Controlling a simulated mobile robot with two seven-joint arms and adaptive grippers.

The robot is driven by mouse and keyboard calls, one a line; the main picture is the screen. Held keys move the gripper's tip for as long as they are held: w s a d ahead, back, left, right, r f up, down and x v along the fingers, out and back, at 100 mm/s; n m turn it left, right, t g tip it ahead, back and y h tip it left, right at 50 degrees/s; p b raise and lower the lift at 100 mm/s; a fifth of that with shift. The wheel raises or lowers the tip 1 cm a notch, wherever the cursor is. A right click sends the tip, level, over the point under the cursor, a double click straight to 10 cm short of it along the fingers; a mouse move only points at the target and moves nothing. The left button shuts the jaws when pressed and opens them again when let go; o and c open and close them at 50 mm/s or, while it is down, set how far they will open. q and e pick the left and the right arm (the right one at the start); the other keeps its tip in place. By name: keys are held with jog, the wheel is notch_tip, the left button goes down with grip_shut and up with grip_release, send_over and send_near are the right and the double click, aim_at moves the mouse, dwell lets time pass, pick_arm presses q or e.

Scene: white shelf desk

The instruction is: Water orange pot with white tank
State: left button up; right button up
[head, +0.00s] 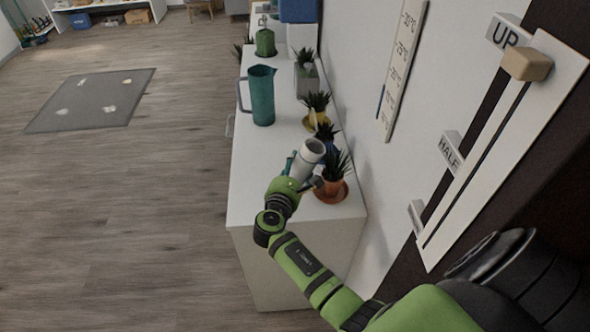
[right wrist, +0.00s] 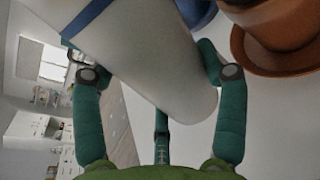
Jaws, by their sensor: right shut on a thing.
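The white tank (head: 310,153) is a pale cylinder, tilted, with its open end toward the orange pot's side. My right gripper (head: 303,172) is shut around it and holds it over the near end of the desk. The tank (right wrist: 160,55) fills the middle of the right wrist view between the green fingers. The orange pot (head: 331,190) with a spiky plant stands on an orange saucer just right of the gripper. The pot also shows at the top right of the right wrist view (right wrist: 275,25). My left gripper is not in view.
The white desk (head: 250,190) runs away from me along the wall. A blue pot (head: 326,145), a yellow pot (head: 316,119) and a grey pot (head: 306,80) stand behind the orange pot. A teal pitcher (head: 262,96) stands farther left. A slider board (head: 500,140) is at right.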

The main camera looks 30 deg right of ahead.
jog(key=shift+w+a+f, duration=0.1)
jog(key=shift+f, duration=0.05)
dwell(0.5)
jog(key=shift+d+r+m+p, duration=0.2)
jog(key=shift+r+m+p, duration=0.2)
jog(key=shift+r+p, duration=0.15)
jog(key=shift+s+r+y+p, duration=0.1)
jog(key=shift+s+y+p, duration=0.1)
jog(key=shift+y+p, duration=0.1)
jog(key=shift+s+d+r+p, duration=0.1)
jog(key=shift+d+r+p, duration=0.05)
jog(key=shift+r+p, duration=0.2)
dwell(0.6)
jog(key=shift+s+d+r+m+p, duration=0.1)
jog(key=shift+d+r+m+p, duration=0.2)
jog(key=shift+p, duration=0.4)
jog(key=shift+w+a+f+m+t+y+b, duration=0.15)
jog(key=shift+w+a+f+m+y+b, duration=0.15)
jog(key=shift+f+m, duration=0.2)
jog(key=shift+w+a+f+m+t+y+b, duration=0.15)
jog(key=shift+a+f+m+y+b, duration=0.2)
jog(key=shift+m, duration=0.25)
dwell(1.9)
jog(key=shift+w+a+r+m+y, duration=0.1)
jog(key=shift+w+a+m+y, duration=0.15)
jog(key=shift+m, duration=0.55)
dwell(1.0)
